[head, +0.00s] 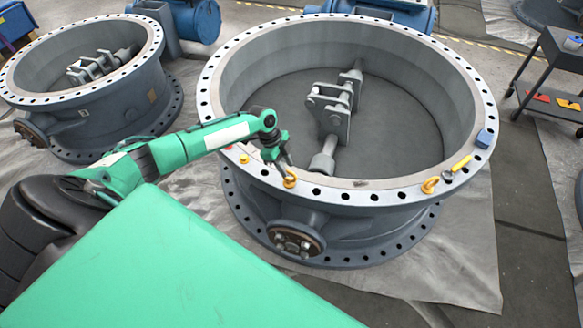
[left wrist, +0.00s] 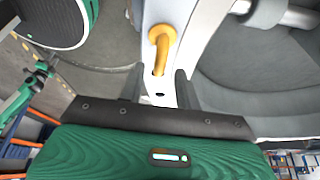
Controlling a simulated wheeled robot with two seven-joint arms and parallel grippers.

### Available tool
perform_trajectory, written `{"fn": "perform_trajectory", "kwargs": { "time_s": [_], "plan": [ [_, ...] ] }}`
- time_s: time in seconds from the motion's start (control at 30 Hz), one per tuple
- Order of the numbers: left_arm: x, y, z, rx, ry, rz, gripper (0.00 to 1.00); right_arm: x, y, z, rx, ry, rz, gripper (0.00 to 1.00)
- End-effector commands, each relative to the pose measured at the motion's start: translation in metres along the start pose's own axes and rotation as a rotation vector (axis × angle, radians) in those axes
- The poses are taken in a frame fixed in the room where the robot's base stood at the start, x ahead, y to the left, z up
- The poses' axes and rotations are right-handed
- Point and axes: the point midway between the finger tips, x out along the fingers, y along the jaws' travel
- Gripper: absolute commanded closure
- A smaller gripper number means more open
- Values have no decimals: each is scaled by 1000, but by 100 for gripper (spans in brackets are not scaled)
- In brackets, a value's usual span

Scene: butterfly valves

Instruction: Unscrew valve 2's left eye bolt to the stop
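The large grey valve (head: 212,95) in the middle of the head view has a wide flange ring with bolt holes. Its left eye bolt (head: 290,181), yellow, stands on the near part of the flange. My left gripper (head: 283,165) is just above and beside this eye bolt, pointing down. In the left wrist view the yellow eye bolt (left wrist: 160,45) lies in line with the gap between the two fingers of the left gripper (left wrist: 158,76), which stand apart. I cannot tell whether a finger touches it. A second yellow eye bolt (head: 430,185) sits farther right on the flange. My right gripper is not in view.
A small yellow piece (head: 244,158) and a red one lie on the flange left of the gripper. A yellow-handled tool (head: 462,163) and a blue box (head: 484,138) are on its right side. Another valve (head: 105,105) stands at left, a dark cart (head: 550,75) at right.

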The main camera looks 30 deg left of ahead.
Motion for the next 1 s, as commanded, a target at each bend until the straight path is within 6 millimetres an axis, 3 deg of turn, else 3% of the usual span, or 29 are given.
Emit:
{"fn": "perform_trajectory", "kwargs": {
  "time_s": [0.1,0.3,0.7,0.87,1.0],
  "plan": [
    [22,0,-1,-3,0,2,66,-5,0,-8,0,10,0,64],
    [46,0,0,-3,1,1,66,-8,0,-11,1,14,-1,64],
    [53,0,1,-1,0,-1,66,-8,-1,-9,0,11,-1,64],
    [53,0,1,-2,0,0,98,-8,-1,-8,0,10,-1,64],
    [53,0,1,-2,0,0,100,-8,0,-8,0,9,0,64]
  ]
}}
